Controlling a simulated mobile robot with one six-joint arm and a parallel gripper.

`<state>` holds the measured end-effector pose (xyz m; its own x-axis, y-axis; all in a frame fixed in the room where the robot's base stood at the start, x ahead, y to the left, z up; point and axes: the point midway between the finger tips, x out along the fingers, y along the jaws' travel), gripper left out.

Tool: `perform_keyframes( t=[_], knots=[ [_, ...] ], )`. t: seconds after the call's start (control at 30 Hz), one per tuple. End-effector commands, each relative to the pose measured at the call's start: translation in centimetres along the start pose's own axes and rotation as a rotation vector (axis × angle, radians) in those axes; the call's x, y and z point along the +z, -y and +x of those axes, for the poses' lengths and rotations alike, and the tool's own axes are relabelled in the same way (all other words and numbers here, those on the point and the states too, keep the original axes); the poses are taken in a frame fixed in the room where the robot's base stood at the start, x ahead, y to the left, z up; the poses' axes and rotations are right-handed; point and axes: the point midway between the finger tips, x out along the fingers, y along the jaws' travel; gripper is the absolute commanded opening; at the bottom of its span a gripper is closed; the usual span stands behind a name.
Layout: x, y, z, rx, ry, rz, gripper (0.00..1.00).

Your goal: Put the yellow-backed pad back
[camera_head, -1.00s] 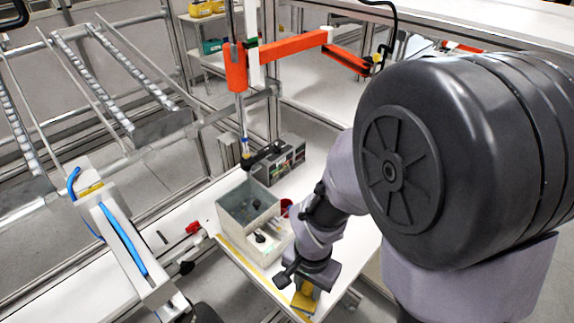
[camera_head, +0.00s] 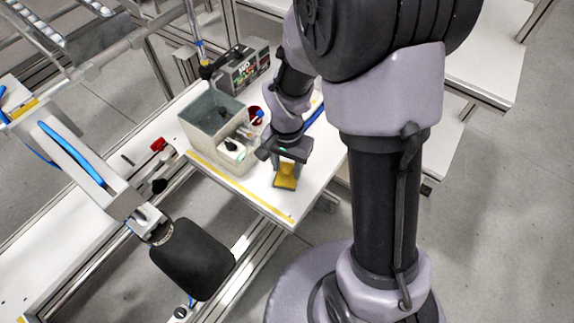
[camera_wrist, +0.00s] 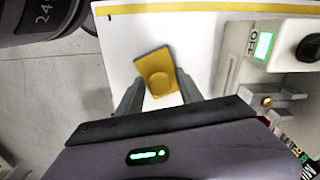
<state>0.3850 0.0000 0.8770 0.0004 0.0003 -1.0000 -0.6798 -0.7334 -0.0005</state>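The yellow-backed pad (camera_head: 286,177) shows under my gripper near the front edge of the white table, to the right of the grey bin. In the wrist view the pad (camera_wrist: 157,66) is a yellow-brown rectangle with a round raised knob facing the camera and a dark edge. My gripper (camera_wrist: 160,86) points down at it. Its two fingers are spread, one on each side of the pad's near part, with the knob between them. Whether the fingertips touch the pad cannot be told. In the head view my gripper (camera_head: 287,160) is just above the pad.
The grey bin (camera_head: 211,122) stands left of my gripper, with a white switch box (camera_head: 231,150) in front. A red cup (camera_head: 255,114) and a blue item (camera_head: 314,117) are close by. A black padded part (camera_head: 192,259) hangs at the lower left.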

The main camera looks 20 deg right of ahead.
Motion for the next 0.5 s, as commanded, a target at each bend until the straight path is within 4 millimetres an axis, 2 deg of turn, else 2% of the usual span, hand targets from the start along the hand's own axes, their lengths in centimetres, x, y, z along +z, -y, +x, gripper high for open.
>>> perform_keyframes(
  t=[0.33, 0.43, 0.5],
  knots=[
    [0.0, 0.0, -0.4, 0.0, 0.0, 0.0, 0.5],
    [-0.1, 0.1, -2.4, -0.002, -0.003, -0.001, 0.5],
    [-0.1, 0.1, -4.6, -0.003, -0.003, 0.0, 0.5]
  ],
)
